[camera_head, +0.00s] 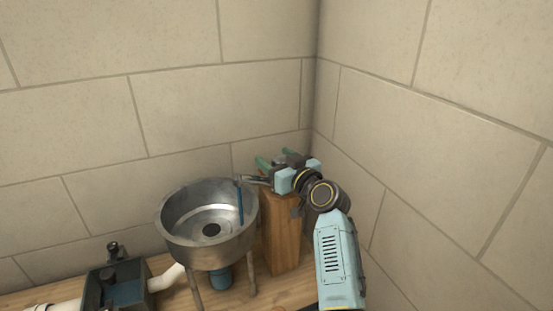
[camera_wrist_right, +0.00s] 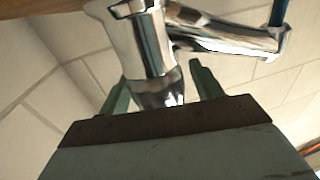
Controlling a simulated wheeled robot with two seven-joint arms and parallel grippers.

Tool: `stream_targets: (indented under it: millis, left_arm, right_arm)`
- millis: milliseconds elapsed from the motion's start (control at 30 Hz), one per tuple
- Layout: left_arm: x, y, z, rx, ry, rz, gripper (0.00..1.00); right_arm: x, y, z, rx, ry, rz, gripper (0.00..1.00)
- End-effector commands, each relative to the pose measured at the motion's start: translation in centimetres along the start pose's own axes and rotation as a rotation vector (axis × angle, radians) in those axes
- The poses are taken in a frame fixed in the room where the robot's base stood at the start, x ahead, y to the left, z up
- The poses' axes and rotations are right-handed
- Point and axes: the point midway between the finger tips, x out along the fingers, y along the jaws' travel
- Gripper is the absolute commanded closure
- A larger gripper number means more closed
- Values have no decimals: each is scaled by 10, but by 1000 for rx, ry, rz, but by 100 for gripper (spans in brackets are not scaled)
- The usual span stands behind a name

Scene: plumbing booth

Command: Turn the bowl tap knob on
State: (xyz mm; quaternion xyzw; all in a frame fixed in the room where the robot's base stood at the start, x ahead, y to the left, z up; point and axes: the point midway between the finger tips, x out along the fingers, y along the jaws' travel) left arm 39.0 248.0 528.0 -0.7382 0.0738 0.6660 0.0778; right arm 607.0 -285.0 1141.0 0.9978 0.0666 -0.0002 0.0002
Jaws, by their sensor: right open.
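The metal bowl (camera_head: 183,236) stands on legs on the wooden bench, with a dark drain in its middle. The tap's chrome body (camera_wrist_right: 150,50) fills the upper middle of the right wrist view, with its spout reaching right to a blue end (camera_wrist_right: 278,12). My left gripper is not in view.
The wooden post (camera_head: 281,235) stands right of the bowl, close to the wall corner. A dark pump-like box (camera_head: 118,285) with white pipes sits at the lower left of the bench. Tiled walls close off the back and right.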

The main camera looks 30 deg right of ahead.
Motion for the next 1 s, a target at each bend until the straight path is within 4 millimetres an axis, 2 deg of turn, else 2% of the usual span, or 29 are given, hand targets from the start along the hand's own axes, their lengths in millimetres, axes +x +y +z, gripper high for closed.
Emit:
stream_targets:
  millis: [200, 567, 767, 1000]
  left_arm:
    - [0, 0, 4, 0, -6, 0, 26]
    - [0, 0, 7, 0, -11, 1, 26]
    - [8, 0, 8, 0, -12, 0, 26]
    - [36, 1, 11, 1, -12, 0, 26]
  right_arm:
    - [0, 0, 0, 1, 0, 0, 35]
    - [0, 0, 0, 1, 0, 0, 80]
    - [0, 1, 1, -4, 3, -31, 80]
    - [1, -1, 3, -8, 6, -163, 80]
